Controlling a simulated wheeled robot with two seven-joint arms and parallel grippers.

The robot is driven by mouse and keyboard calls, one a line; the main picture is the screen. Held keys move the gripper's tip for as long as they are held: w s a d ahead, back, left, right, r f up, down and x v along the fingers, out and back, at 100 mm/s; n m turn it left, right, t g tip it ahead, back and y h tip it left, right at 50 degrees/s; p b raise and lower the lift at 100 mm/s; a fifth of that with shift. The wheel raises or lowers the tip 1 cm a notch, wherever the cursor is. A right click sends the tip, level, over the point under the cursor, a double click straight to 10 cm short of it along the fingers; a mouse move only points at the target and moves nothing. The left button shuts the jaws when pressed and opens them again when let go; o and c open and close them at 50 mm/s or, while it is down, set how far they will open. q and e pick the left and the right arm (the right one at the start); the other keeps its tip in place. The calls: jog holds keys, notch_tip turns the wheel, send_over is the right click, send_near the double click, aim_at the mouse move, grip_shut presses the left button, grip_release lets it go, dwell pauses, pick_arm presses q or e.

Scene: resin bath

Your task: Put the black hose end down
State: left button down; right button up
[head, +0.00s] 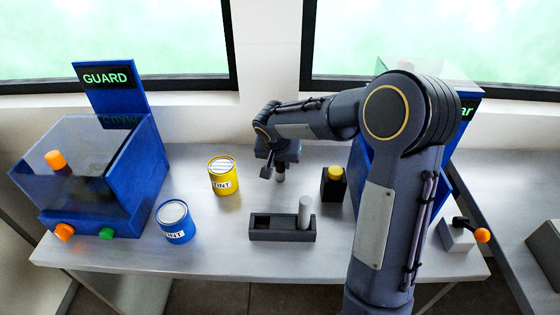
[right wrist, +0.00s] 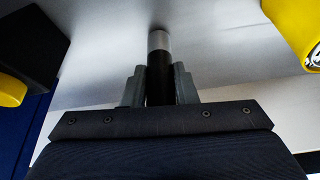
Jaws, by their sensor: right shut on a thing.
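My right gripper (head: 279,168) is over the back middle of the table, to the right of the yellow tin. It is shut on the black hose end (right wrist: 159,78), a short black cylinder with a silver tip, which stands between both fingers in the right wrist view. In the head view the hose end (head: 281,177) shows only as a small piece below the fingers, pointing down. I cannot tell whether its tip touches the table. My left gripper is not in view.
On the table (head: 130,255) are a yellow tin (head: 224,184), a blue tin (head: 177,230), a dark two-slot holder (head: 282,237) with a grey cylinder (head: 305,212) at its right, and a black box with a yellow button (head: 333,187). A blue guard box (head: 140,180) stands left.

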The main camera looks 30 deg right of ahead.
jog(key=shift+f, duration=0.2)
jog(key=o, duration=1)
jog(key=shift+r, duration=0.1)
jog(key=shift+r, duration=0.3)
jog(key=v, duration=1.1)
jog(key=s+a+f+n+t+y, duration=0.1)
jog(key=s+a+f+n+y, duration=0.1)
jog(key=s, duration=1)
jog(key=s+a+f+n+t+y, duration=0.1)
jog(key=s+a+n+y, duration=0.3)
jog(key=s, duration=0.9)
jog(key=a+f, duration=0.1)
jog(key=a, duration=0.1)
jog(key=shift+s+a+n+y, duration=0.2)
jog(key=shift+a+n+y, duration=0.1)
